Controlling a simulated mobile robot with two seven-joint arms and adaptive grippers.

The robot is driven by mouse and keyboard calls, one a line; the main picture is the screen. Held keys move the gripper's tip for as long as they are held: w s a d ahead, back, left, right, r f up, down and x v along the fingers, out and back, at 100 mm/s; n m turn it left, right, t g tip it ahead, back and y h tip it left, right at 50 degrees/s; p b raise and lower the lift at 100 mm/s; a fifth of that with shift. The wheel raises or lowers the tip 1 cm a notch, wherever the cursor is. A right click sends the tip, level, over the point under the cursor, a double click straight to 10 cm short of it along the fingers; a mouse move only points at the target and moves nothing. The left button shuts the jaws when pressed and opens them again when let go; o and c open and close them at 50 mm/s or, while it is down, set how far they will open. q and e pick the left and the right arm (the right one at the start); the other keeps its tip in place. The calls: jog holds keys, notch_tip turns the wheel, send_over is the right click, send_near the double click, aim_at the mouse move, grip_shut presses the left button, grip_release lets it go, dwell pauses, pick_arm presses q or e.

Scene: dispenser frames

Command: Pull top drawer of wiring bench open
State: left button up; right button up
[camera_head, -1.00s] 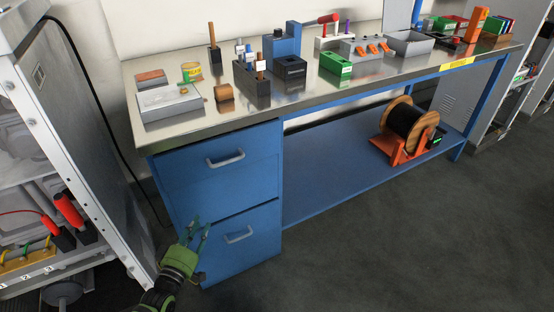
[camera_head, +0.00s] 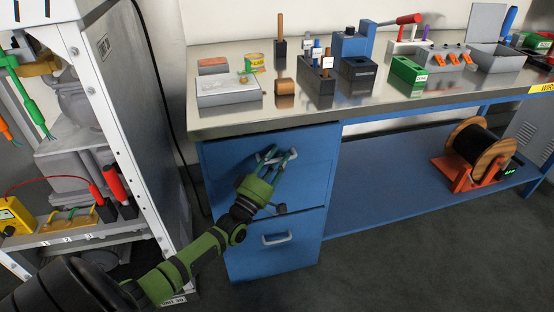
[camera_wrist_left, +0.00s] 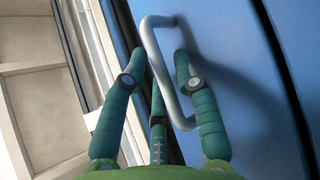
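The blue wiring bench has a top drawer (camera_head: 225,172) with a silver bar handle (camera_head: 262,158); its front looks flush and shut. My left gripper (camera_head: 280,160) reaches up to this handle from below. In the left wrist view the handle (camera_wrist_left: 166,70) stands between the teal fingers (camera_wrist_left: 158,62) of the gripper, one fingertip on each side of the bar. The fingers are spread, with a gap to the bar on the left; whether the right finger touches it I cannot tell. My right gripper is not in view.
A lower drawer (camera_head: 290,255) with its own handle sits below. The steel benchtop (camera_head: 300,112) carries a grey tray, a tin and several tool holders. A cable spool (camera_head: 480,150) stands on the lower shelf. An open metal cabinet (camera_head: 125,130) stands close on the left.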

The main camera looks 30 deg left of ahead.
pick_arm(q)
jog(key=shift+c, duration=0.4)
grip_shut()
